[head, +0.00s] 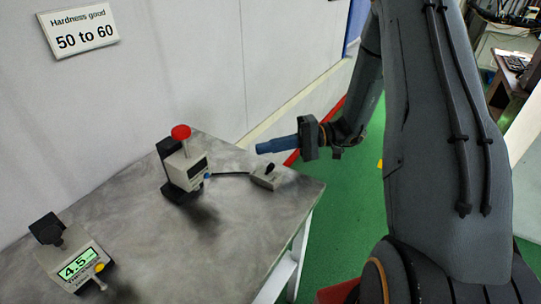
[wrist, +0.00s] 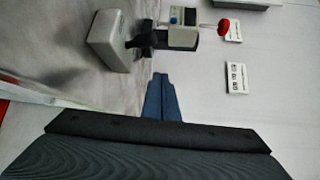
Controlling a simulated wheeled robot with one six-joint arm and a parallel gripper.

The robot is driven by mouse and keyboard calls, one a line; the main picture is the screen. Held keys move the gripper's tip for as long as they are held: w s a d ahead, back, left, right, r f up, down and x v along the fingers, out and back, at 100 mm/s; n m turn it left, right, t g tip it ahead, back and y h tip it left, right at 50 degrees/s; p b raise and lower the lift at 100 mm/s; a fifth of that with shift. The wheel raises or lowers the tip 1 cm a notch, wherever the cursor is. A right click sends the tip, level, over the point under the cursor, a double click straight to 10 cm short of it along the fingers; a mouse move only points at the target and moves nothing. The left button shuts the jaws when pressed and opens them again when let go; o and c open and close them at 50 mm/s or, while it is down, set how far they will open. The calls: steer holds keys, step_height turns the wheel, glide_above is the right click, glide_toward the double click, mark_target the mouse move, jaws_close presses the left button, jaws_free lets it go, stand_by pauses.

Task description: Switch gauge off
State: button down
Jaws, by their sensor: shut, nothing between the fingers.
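A gauge-like device with a red round knob (head: 181,132) on top stands on the grey table; its body (head: 186,172) has a small dark panel that I cannot read. A dark cable joins it to a small grey box (head: 263,180) with a black lever near the table's right edge. The box (wrist: 108,42) and its lever (wrist: 146,38) also show in the wrist view. A second device (head: 80,266) at the front left has a lit green display reading 4.5 and an orange button. My gripper (head: 260,149) is shut and empty, with its blue fingers apart from the box and lever.
The table (head: 215,250) is bare between the devices and at its front. A wall sign (head: 80,28) reads "Hardness good 50 to 60". The wall runs along the table's back. Green floor (head: 345,215) lies to the right of the table.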

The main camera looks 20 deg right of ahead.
steer(key=d+f+b, duration=0.3)
steer(key=d, duration=0.6)
steer(key=shift+d, duration=0.35)
